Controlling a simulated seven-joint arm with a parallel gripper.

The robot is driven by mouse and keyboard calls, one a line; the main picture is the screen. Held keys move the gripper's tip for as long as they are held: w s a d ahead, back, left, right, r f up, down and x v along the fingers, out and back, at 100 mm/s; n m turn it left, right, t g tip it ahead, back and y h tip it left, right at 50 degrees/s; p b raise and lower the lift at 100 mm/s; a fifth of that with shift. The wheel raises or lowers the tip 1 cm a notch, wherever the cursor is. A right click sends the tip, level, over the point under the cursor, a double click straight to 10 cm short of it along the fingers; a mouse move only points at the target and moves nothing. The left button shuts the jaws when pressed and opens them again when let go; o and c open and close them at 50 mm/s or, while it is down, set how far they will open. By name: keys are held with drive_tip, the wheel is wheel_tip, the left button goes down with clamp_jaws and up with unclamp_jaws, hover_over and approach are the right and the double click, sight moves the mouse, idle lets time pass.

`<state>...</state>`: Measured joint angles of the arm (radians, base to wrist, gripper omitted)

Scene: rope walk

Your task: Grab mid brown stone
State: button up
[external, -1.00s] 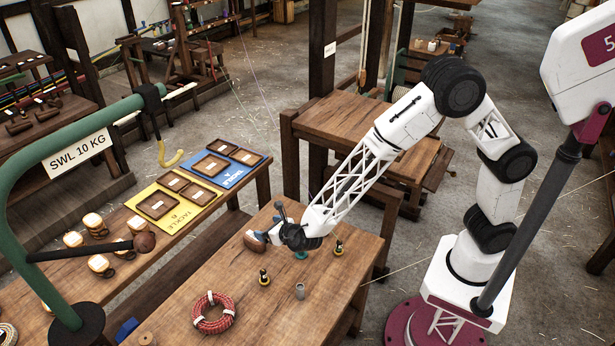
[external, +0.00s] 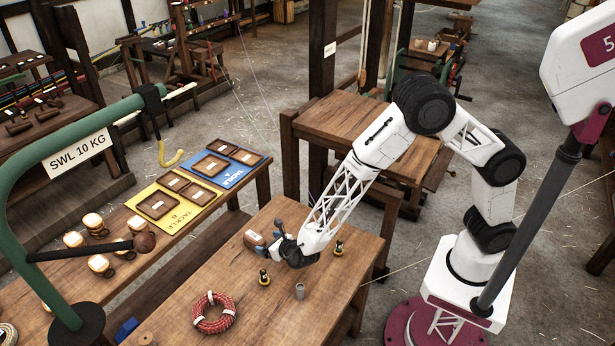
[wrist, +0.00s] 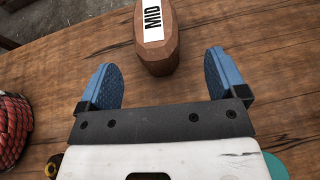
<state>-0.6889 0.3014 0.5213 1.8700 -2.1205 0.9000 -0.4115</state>
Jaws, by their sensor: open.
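The brown stone (external: 252,237) has a white label and lies on the wooden table in the external view. In the wrist view the stone (wrist: 156,50) shows at top centre with "MID" on its label; its far end is cut off by the frame. My gripper (external: 270,247) is low over the table, just right of the stone. In the wrist view my gripper (wrist: 160,63) has its two blue fingers wide apart, with the stone's near end about level with the fingertips and between their lines. Nothing is held.
A red rope coil (external: 214,313) lies toward the front of the table. Small black-and-yellow pieces (external: 264,278) (external: 339,247) and a grey cylinder (external: 299,291) stand near my gripper. A green post arm (external: 75,135) rises at left. Table space left of the stone is clear.

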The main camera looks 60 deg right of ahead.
sight(257, 240)
drive_tip(key=shift+x, duration=0.85)
drive_tip(key=shift+a+x, duration=0.15)
drive_tip(key=shift+x, duration=1.15)
drive_tip(key=shift+a+x, duration=0.15)
drive_tip(key=shift+x, duration=1.2)
drive_tip(key=c, duration=1.4)
drive_tip(key=shift+r, duration=0.15)
drive_tip(key=shift+r, duration=4.9)
